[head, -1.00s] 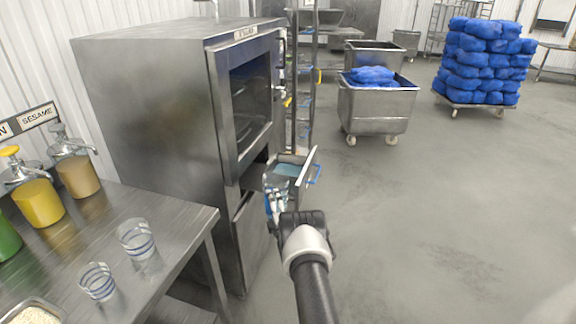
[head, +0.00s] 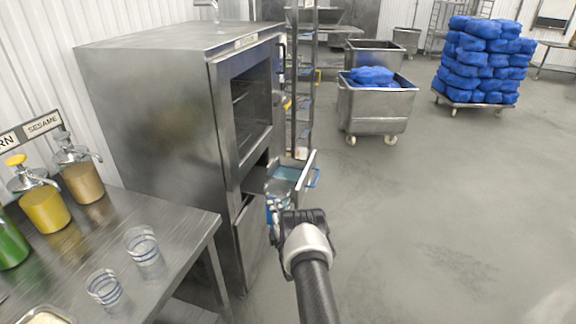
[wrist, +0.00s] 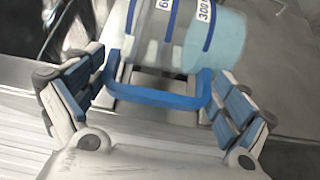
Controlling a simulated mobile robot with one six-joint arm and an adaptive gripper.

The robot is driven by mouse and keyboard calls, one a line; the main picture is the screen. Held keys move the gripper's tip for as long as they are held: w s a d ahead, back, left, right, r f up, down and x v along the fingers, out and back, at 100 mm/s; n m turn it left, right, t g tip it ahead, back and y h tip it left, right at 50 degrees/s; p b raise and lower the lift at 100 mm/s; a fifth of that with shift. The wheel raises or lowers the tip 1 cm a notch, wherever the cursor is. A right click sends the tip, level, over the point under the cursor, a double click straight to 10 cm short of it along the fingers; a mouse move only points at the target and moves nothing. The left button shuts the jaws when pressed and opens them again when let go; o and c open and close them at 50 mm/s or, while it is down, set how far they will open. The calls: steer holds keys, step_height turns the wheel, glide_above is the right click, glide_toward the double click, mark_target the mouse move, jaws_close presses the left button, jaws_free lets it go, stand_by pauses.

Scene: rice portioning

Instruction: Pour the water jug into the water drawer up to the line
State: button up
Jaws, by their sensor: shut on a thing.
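My gripper (wrist: 158,95) is shut on the blue handle of the clear water jug (wrist: 228,40). The jug has blue bands with number labels, and pale blue shows in its side in the wrist view; its rim is out of that view. In the head view, my gripper (head: 303,218) holds the jug (head: 278,190) close to the front of the open water drawer. The water drawer (head: 308,168) juts from the steel cabinet, with pale blue inside and a blue handle on its front. The fill line cannot be made out, nor whether water is flowing.
The steel cabinet (head: 150,110) stands left of the drawer. A steel table (head: 185,235) at lower left bears striped glasses (head: 142,245) and pump jars (head: 82,182). A rack (head: 302,80) stands behind the drawer. Steel bins (head: 375,108) stand farther back. The floor to the right is clear.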

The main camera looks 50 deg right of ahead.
steer(key=s+a+r+p, duration=0.2)
steer(key=s+a+p, duration=0.2)
steer(key=s+p, duration=0.1)
steer(key=shift+s+a, duration=0.2)
steer(key=shift+s, duration=0.15)
stand_by(0.7)
